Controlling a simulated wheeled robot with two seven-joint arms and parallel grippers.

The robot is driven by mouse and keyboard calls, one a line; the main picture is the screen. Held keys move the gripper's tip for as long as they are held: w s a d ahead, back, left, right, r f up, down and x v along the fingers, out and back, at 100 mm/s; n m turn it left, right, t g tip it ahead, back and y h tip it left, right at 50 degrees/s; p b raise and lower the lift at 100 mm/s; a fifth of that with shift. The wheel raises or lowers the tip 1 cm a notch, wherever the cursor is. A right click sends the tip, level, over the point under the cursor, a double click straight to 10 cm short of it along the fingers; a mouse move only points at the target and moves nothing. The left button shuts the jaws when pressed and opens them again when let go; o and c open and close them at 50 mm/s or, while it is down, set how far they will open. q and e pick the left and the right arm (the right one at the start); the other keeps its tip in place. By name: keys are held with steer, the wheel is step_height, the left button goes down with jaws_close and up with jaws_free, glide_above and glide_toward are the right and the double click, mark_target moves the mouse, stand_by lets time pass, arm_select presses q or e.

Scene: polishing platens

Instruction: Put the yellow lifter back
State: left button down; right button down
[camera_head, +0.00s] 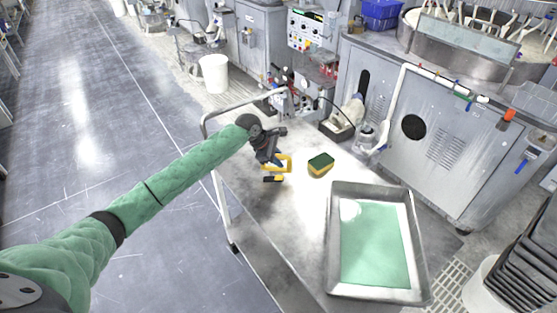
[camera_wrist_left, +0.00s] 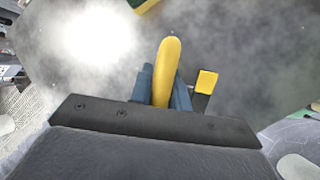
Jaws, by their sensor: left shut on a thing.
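The yellow lifter (camera_head: 289,163) is between the fingers of my left gripper (camera_head: 276,160), above the metal cart top. In the left wrist view, the lifter's rounded yellow handle (camera_wrist_left: 168,62) stands up between the two blue fingers of the left gripper (camera_wrist_left: 163,82), which are shut on it. A small black and yellow piece (camera_head: 273,179) shows just below the gripper, and beside the right finger in the wrist view (camera_wrist_left: 207,82). I cannot tell whether it is part of the lifter. The lifter's lower end is hidden. My right gripper is not in view.
A green and yellow sponge (camera_head: 320,163) lies right of the gripper. A metal tray (camera_head: 333,240) with a green sheet (camera_head: 372,245) fills the cart's near right. A cart rail (camera_head: 207,125) runs along the left. Grey machines (camera_head: 440,125) stand behind. Bare cart top (camera_head: 270,225) lies in front.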

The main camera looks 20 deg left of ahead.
steer(key=shift+d, duration=0.1)
arm_select(q)
steer(key=c, duration=1.3)
jaws_free()
arm_select(e)
steer(key=shift+d+f, duration=0.1)
steer(key=shift+f, duration=0.1)
arm_select(q)
steer(key=shift+b+v, duration=1.7)
steer(key=shift+v, duration=4.35)
arm_select(e)
steer(key=w+a+r, duration=0.2)
steer(key=a+r, duration=0.1)
steer(key=r, duration=0.3)
steer(key=shift+w+r, duration=0.4)
arm_select(q)
steer(key=shift+s+a+f, duration=0.1)
